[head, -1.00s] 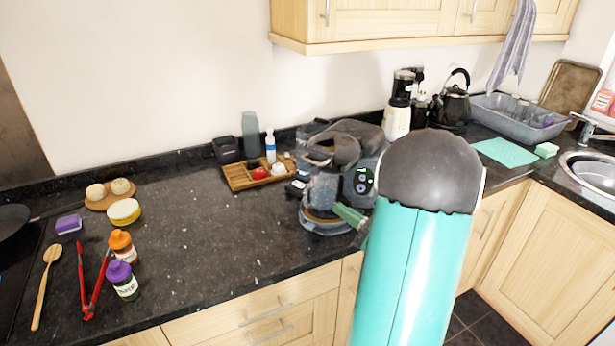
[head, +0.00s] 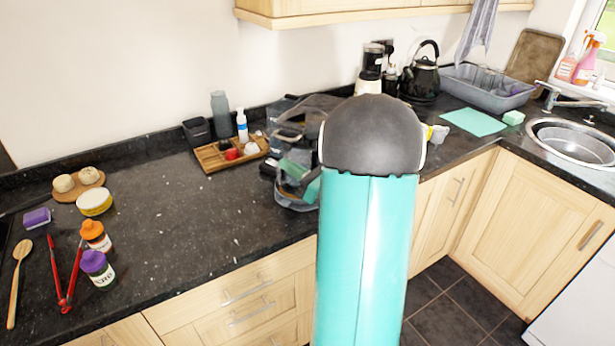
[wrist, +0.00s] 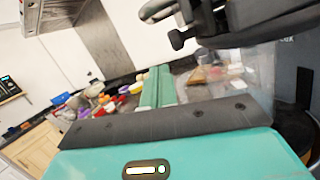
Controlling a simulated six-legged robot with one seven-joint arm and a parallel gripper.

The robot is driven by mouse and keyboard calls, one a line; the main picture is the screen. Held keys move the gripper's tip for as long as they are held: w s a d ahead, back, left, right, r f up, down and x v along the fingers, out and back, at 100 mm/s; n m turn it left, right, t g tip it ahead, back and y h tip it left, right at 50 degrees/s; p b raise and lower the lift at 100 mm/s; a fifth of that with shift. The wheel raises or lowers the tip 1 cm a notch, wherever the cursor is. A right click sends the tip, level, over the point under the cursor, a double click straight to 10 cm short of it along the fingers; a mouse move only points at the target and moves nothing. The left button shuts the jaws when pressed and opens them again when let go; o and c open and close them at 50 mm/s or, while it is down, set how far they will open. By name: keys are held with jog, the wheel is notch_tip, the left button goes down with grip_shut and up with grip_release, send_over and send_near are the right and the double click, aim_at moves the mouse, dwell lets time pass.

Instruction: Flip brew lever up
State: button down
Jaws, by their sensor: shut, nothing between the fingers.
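The coffee machine (head: 296,110), dark grey and bulky, stands on the counter in the head view, its right part hidden behind my arm. A looped handle (head: 288,135) shows at its upper left. In the wrist view the dark machine (wrist: 285,70) fills the right side, and a metal loop with a black knob (wrist: 178,40) hangs at the top. I cannot tell for sure which part is the brew lever. My gripper (wrist: 160,72) has its green fingers together and empty, below and left of the knob. In the head view my gripper (head: 306,186) is partly hidden at the machine's front.
A wooden tray (head: 215,160) with small items stands left of the machine, with a grey bottle (head: 220,108) behind it. A kettle (head: 422,75) and dish rack (head: 490,88) are at the back right. The counter's left middle is largely clear.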

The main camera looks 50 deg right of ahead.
jog(key=r, duration=0.4)
jog(key=shift+w+d, duration=0.3)
jog(key=shift+w, duration=0.05)
jog(key=shift+w, duration=0.1)
jog(key=shift+r, duration=0.15)
jog(key=d+r+m+h, duration=0.1)
jog(key=r+m, duration=0.1)
jog(key=r, duration=0.2)
jog(key=d+r+m, duration=0.1)
jog(key=r+m, duration=0.2)
jog(key=r, duration=0.1)
jog(key=d+r+m+h, duration=0.1)
jog(key=r+m, duration=0.1)
jog(key=r, duration=0.2)
jog(key=shift+w+d+r+m+h, duration=0.25)
jog(key=shift+w+d+m+h, duration=0.05)
jog(key=shift+w+m, duration=0.1)
jog(key=shift+w+d+r, duration=0.15)
jog(key=shift+d+r, duration=0.5)
jog(key=shift+r, duration=0.15)
